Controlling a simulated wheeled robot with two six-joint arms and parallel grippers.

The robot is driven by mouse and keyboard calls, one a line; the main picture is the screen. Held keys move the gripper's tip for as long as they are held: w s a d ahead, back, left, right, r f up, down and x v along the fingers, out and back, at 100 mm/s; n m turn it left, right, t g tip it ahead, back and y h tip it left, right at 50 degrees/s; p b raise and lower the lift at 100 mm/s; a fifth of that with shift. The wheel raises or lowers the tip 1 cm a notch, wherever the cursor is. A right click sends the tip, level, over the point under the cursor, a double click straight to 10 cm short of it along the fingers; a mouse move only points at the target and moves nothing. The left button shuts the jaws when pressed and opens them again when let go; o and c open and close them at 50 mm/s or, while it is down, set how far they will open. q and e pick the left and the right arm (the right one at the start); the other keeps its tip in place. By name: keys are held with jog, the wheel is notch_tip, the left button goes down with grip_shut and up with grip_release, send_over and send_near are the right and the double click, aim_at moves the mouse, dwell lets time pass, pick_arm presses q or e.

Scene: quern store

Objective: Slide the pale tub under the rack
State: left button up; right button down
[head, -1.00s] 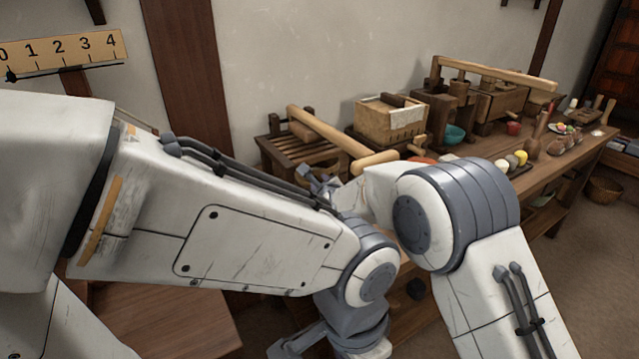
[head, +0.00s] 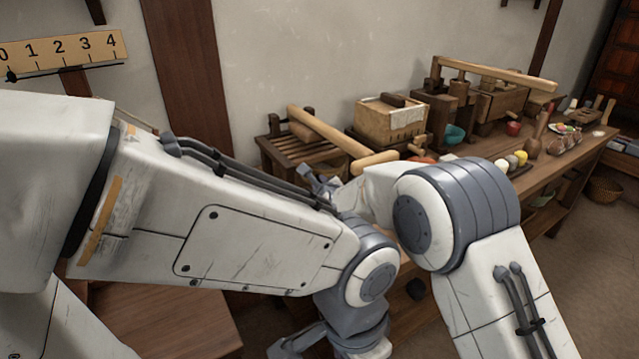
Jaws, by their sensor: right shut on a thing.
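A slatted wooden rack (head: 290,153) stands at the left end of the long workbench, with a pale wooden bar slanting across it. My right gripper (head: 318,184) is in front of the rack, largely hidden by my left arm in the foreground. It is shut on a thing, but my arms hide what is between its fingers. I cannot make out the pale tub; the area in front of and below the rack is mostly covered by my arms. My left arm crosses the foreground and bends downward; its fingertips do not show.
On the workbench (head: 566,170), right of the rack, stand a pale wooden box (head: 385,124), a teal bowl (head: 454,135), a red cup (head: 513,129) and a wooden lever press (head: 500,75). Several small items crowd the right end. A brown wooden surface (head: 165,320) lies at lower left.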

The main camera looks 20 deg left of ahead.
jog(key=shift+f, duration=0.2)
dwell(0.5)
jog(key=shift+s+a+r, duration=0.1)
jog(key=shift+s+a, duration=0.65)
pick_arm(q)
jog(key=shift+s+a+r+p, duration=0.25)
jog(key=shift+s+r+p, duration=0.05)
jog(key=shift+s, duration=0.2)
pick_arm(e)
jog(key=shift+s+a, duration=0.1)
jog(key=shift+s, duration=0.1)
jog(key=c, duration=0.8)
grip_release()
jog(key=shift+s+a, duration=0.1)
jog(key=shift+a, duration=0.1)
jog(key=shift+r, duration=0.1)
jog(key=v, duration=1)
jog(key=shift+s+d, duration=0.1)
jog(key=shift+s, duration=0.1)
